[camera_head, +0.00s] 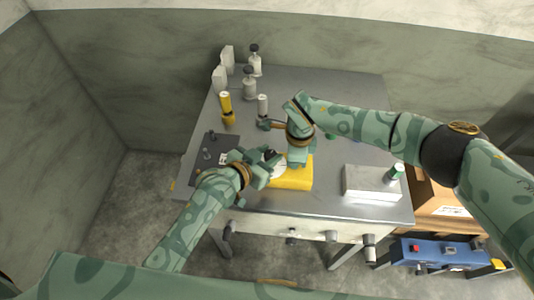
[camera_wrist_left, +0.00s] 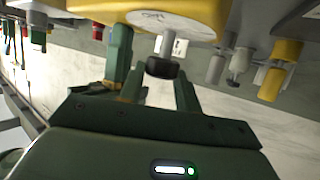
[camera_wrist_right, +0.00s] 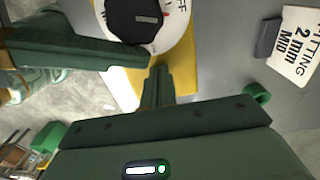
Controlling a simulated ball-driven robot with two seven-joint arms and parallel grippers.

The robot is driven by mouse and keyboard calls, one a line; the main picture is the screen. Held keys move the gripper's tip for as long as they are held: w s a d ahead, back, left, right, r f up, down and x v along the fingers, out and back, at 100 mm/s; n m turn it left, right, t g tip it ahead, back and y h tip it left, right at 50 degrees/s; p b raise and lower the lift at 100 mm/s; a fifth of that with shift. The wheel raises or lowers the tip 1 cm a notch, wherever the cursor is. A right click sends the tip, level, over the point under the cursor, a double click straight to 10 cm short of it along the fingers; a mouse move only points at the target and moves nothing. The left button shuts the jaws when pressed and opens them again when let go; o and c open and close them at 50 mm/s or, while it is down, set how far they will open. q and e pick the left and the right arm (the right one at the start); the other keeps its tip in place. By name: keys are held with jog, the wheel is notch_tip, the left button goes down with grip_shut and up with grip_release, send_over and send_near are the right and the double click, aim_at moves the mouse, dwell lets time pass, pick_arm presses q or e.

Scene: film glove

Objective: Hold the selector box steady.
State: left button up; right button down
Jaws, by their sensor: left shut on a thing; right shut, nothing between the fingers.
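The selector box (camera_head: 293,179) is yellow, with a white dial (camera_head: 278,171) and a black knob (camera_head: 270,155), near the middle of the grey table. My left gripper (camera_head: 266,167) is at its dial side. In the left wrist view the knob (camera_wrist_left: 162,68) sits on a grey shaft between my left fingers, which look shut on it. My right gripper (camera_head: 299,161) points down over the box, shut and empty. In the right wrist view its fingertips (camera_wrist_right: 158,72) are at the yellow box beside the dial; I cannot tell whether they touch.
A white box (camera_head: 371,183) stands at right on the table. A yellow cylinder (camera_head: 227,108), grey cylinders (camera_head: 249,84) and a dark panel (camera_head: 214,153) are at left. A lettered card (camera_wrist_right: 297,45) lies near the box. A blue case (camera_head: 440,252) is below the table's right side.

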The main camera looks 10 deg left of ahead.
pick_arm(q)
jog(key=shift+s+d+f+n+y, duration=0.15)
jog(key=shift+s+f+n+y, duration=0.1)
jog(key=shift+n+y, duration=0.3)
jog(key=o, duration=1)
jog(key=shift+c, duration=0.2)
jog(key=shift+w+r, duration=0.1)
jog(key=shift+t, duration=0.3)
jog(key=v, duration=1.2)
jog(key=shift+r, duration=0.1)
